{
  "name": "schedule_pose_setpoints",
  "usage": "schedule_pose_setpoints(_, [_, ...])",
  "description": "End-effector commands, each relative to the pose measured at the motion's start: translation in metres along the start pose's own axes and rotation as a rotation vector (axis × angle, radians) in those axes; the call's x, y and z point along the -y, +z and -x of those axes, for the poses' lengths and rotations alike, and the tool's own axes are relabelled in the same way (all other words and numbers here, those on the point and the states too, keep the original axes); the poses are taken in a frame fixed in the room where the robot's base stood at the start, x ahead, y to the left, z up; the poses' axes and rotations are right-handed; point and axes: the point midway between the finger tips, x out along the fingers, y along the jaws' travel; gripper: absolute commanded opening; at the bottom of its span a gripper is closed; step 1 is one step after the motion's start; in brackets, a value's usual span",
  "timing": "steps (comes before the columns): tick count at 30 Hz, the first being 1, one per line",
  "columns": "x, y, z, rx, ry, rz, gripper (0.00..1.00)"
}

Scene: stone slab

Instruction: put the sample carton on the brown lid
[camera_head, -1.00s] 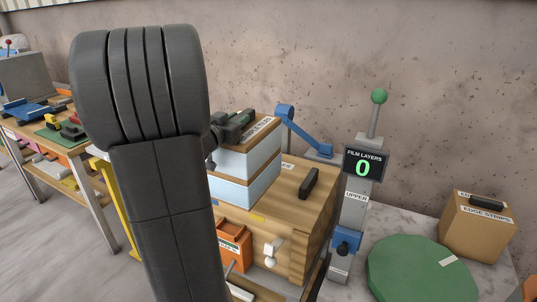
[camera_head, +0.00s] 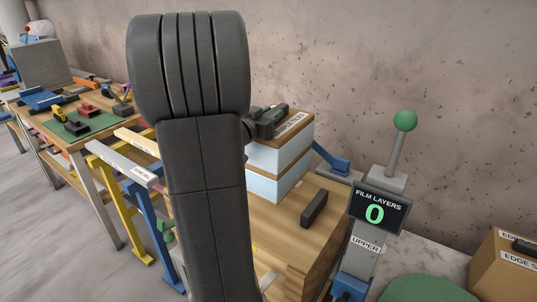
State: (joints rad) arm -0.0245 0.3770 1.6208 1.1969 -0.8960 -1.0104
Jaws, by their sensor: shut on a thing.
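The sample carton (camera_head: 272,157) appears to be the light-blue box with brown bands and a white label on its top, only partly readable. It is behind my arm and over the left part of a wooden chest. The brown lid seems to be the chest's flat brown top (camera_head: 285,222), with a black handle (camera_head: 314,208) to the right of the carton. My gripper (camera_head: 268,121) is at the carton's top and shut on it; its fingertips are hard to make out. My arm hides the carton's left side. I cannot tell whether the carton touches the chest.
A green disc (camera_head: 425,289) and an "EDGE STRIPS" box (camera_head: 505,265) are at the lower right. Yellow and blue stands (camera_head: 150,215) and a cluttered workbench (camera_head: 75,140) are left.

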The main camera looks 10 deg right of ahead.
Motion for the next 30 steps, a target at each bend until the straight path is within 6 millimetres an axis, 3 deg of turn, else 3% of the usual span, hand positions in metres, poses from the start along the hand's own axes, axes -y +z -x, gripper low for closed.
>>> schedule_pose_setpoints(3, [0.001, 0.022, 0.0, -0.001, 0.0, 0.003, 0.0])
schedule_pose_setpoints(16, [0.001, 0.068, 0.0, -0.002, -0.001, 0.003, 0.0])
schedule_pose_setpoints(30, [0.0, 0.077, 0.0, -0.003, -0.001, -0.001, 0.0])
